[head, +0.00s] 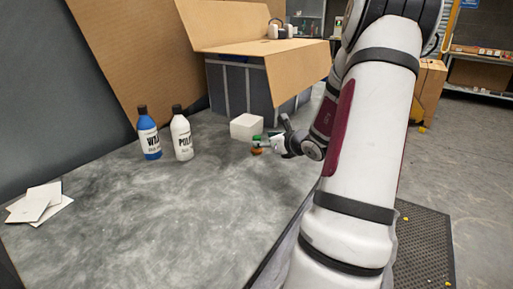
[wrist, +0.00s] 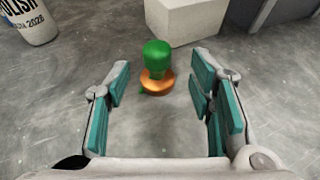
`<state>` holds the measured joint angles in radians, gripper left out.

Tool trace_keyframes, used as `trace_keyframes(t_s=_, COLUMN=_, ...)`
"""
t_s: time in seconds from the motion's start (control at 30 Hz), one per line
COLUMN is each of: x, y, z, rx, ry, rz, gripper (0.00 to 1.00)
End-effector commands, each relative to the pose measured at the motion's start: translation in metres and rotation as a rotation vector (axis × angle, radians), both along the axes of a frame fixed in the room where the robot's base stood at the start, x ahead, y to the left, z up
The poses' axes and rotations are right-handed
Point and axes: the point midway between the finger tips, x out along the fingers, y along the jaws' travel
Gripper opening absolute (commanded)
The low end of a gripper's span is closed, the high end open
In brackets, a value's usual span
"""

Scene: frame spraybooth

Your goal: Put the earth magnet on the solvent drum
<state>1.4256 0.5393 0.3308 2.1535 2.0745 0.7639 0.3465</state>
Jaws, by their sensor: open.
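A small green-topped piece with an orange base, likely the earth magnet (wrist: 158,55), stands upright on the grey tabletop in the wrist view. It also shows in the head view (head: 256,151), partly covered by my gripper. My gripper (wrist: 160,88) is open, with one teal-padded finger on each side. The piece is near the fingertip gap, with visible space to both fingers; nothing is held. My gripper (head: 266,143) is low over the table in the head view. I cannot make out a solvent drum for certain in either view.
A white block (head: 246,127) stands just behind the piece. Blue (head: 151,143) and white (head: 182,141) bottles stand to the left. White cards (head: 40,203) lie far left. The front tabletop (head: 150,225) is clear.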

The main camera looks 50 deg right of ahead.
Motion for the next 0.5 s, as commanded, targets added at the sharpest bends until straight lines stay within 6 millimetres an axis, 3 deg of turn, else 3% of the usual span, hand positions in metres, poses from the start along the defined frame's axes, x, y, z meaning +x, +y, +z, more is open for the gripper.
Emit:
trace_keyframes(t_s=0.3, x=0.038, y=-0.009, z=-0.014, rx=0.0, ry=-0.001, rz=0.002, gripper=0.49)
trace_keyframes(t_s=0.5, x=0.047, y=-0.012, z=-0.017, rx=-0.001, ry=-0.001, rz=0.0, gripper=0.49)
